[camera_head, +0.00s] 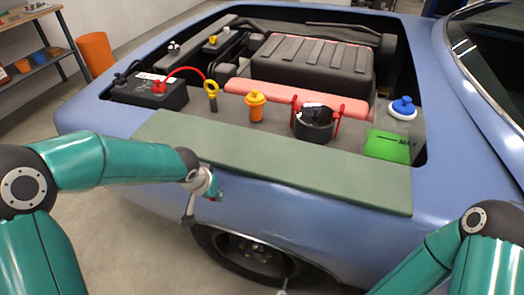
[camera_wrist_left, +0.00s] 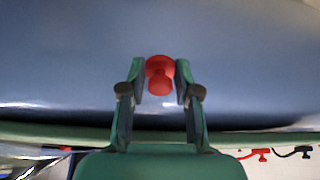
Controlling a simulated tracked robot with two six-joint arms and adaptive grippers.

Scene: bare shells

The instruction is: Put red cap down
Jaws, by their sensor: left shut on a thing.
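My left gripper (camera_head: 207,186) hangs in front of the near side of the green mat (camera_head: 300,168), beside the car's blue fender. It is shut on a red cap, which shows between the two fingertips (camera_wrist_left: 160,82) in the left wrist view as a round red cap (camera_wrist_left: 159,67) with a narrower knob. Only a small red bit of it shows in the head view. The mat lies flat and bare along the fender's edge.
Behind the mat is the open engine bay with a black battery (camera_head: 150,91), a yellow-ringed dipstick (camera_head: 211,90), an orange cap (camera_head: 255,104), a dark cylinder in a red bracket (camera_head: 314,123) and a blue cap (camera_head: 403,106). A wheel (camera_head: 253,254) is below.

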